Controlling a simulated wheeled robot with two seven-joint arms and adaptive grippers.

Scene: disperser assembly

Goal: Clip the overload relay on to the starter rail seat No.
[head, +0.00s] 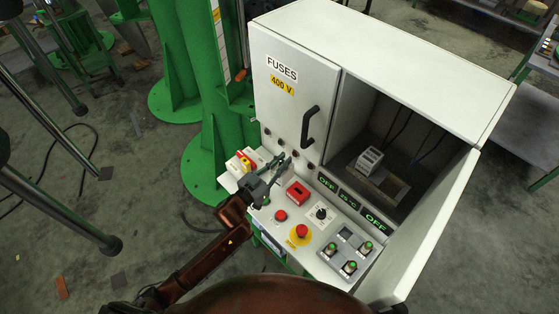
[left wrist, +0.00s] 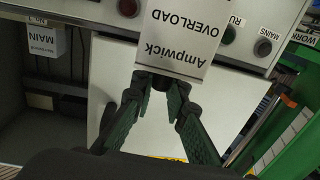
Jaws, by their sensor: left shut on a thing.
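The overload relay (left wrist: 178,38) is a pale box lettered "Ampwick OVERLOAD", upside down in the left wrist view. My left gripper (left wrist: 158,82) is shut on its near edge. In the head view my left gripper (head: 271,178) is above the left part of the control panel, outside the cabinet; the relay is too small to make out clearly there. The open bay of the cabinet (head: 395,125) holds a white module (head: 369,160) on its floor. My right gripper is not in view.
The shut FUSES door (head: 290,95) with its black handle stands left of the bay. The panel below has a red block (head: 298,193), a red stop button (head: 302,231) and several green buttons.

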